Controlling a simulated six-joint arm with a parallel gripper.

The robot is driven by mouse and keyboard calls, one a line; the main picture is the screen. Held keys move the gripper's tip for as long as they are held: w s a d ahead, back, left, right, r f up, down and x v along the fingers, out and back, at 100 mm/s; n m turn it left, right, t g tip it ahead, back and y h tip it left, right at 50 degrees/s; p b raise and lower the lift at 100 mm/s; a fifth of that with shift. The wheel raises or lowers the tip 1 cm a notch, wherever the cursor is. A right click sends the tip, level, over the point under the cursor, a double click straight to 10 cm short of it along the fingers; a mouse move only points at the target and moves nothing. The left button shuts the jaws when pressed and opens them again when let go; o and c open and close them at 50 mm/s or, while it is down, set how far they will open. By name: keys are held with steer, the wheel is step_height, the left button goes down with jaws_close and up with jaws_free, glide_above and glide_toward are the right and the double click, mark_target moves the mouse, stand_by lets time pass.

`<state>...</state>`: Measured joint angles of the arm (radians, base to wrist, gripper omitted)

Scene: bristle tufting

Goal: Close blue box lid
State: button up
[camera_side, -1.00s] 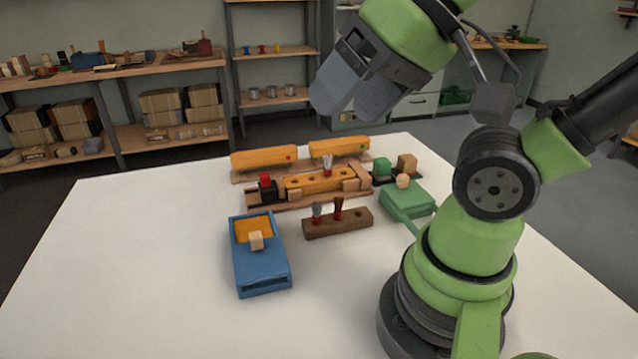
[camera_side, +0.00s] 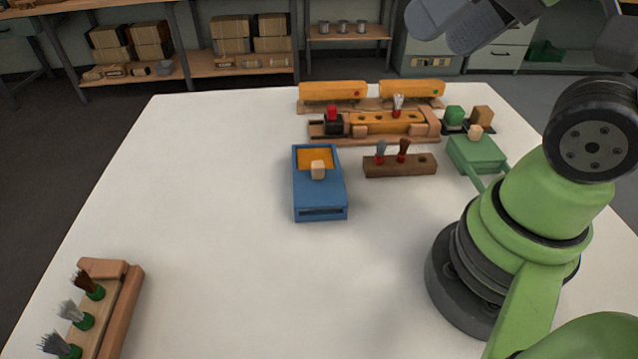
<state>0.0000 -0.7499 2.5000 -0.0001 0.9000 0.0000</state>
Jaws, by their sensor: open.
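The blue box (camera_side: 319,200) stands near the middle of the white table. Its blue lid, with a pale wooden knob (camera_side: 317,169), covers the front part. At the back end an orange-yellow interior (camera_side: 318,154) shows, so the lid is partly open. My gripper (camera_side: 452,28) is at the top edge of the picture, high above the table and well apart from the box. Its grey fingers are spread and I see nothing between them.
A brown block (camera_side: 400,167) with two brushes stands right of the box. Behind it are a wooden fixture (camera_side: 385,125) and orange bars (camera_side: 333,91). A green box (camera_side: 476,155) is at right. A rack (camera_side: 122,305) of brushes lies front left. The table left of the blue box is clear.

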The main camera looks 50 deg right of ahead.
steer(key=shift+f, duration=0.1)
steer(key=c, duration=0.3)
steer(key=f+n+g, duration=0.1)
steer(key=n, duration=0.1)
steer(key=w+f+n+g+h, duration=0.1)
steer(key=n, duration=0.1)
steer(key=f+n+g, duration=0.1)
steer(key=f, duration=0.1)
steer(key=shift+w+a+n+g+h, duration=0.15)
steer(key=shift+w+n+g+h, duration=0.15)
steer(key=shift+n+h, duration=0.1)
jaws_close()
steer(key=n+t+h, duration=0.3)
steer(key=n+h, duration=0.4)
steer(key=n, duration=1.8)
glide_toward(319, 175)
steer(key=f, duration=0.4)
steer(key=shift+w+d, duration=0.1)
steer(key=shift+d, duration=0.15)
steer(key=shift+w+d+f, duration=0.15)
steer(key=shift+w+d, duration=1)
steer(key=shift+w, duration=0.05)
steer(key=shift+w+d, duration=0.35)
steer(key=shift+w, duration=0.05)
